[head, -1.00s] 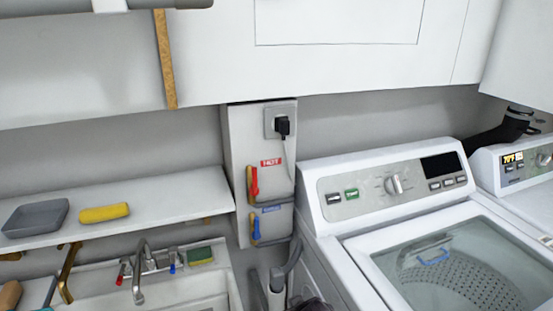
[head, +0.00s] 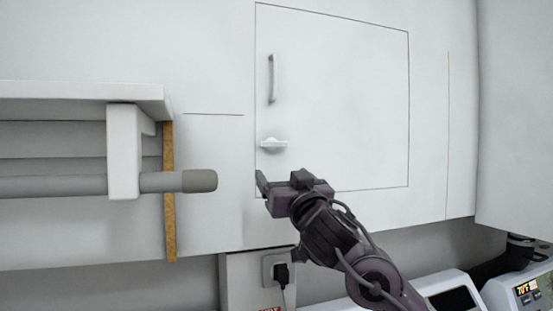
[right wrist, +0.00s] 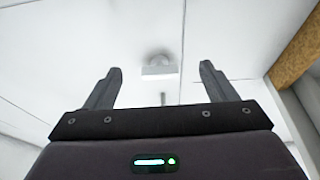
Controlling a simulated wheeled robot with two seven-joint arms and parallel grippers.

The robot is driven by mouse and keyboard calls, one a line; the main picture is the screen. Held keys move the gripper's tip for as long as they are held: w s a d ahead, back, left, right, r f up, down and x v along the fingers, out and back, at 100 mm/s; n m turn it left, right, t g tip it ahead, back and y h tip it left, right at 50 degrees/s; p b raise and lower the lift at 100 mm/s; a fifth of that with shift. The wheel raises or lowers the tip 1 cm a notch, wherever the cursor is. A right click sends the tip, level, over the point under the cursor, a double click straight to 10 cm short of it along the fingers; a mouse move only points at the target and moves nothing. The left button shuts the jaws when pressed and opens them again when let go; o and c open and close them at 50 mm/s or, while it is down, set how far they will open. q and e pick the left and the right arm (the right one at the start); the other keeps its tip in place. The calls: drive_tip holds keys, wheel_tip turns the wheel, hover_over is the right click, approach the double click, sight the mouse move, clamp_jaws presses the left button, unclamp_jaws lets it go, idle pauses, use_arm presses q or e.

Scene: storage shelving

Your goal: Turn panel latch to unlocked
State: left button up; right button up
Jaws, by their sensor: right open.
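The white panel (head: 345,110) is a square door outlined in the white wall, and it looks flush and closed. Its white latch (head: 274,144) sits near its left edge, with the knob lying horizontally. My right gripper (head: 262,182) is open and empty, just below the latch and apart from it. In the right wrist view the latch (right wrist: 158,72) shows ahead, between the two spread fingers (right wrist: 158,80). One finger is mostly hidden in the head view. My left gripper is not in view.
A vertical grey handle (head: 271,78) is fixed on the panel above the latch. At left, a grey rod (head: 80,186) on a white bracket (head: 124,150) sticks out beside a brown board edge (head: 169,195). An outlet with a black plug (head: 281,272) is below.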

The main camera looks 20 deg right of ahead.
sight(276, 145)
drive_tip(key=shift+t, duration=0.3)
drive_tip(key=w+r+p, duration=0.1)
drive_tip(key=r, duration=0.1)
drive_tip(key=w+r+p, duration=0.1)
drive_tip(key=w+r, duration=0.1)
drive_tip(key=w+r+p, duration=0.1)
drive_tip(key=r, duration=0.1)
drive_tip(key=shift+w+d+r+p, duration=0.1)
drive_tip(key=shift+w+r+p, duration=0.05)
drive_tip(key=shift+w+p, duration=0.2)
drive_tip(key=shift+w+r, duration=0.15)
drive_tip(key=shift+w, duration=0.55)
drive_tip(key=c, duration=1)
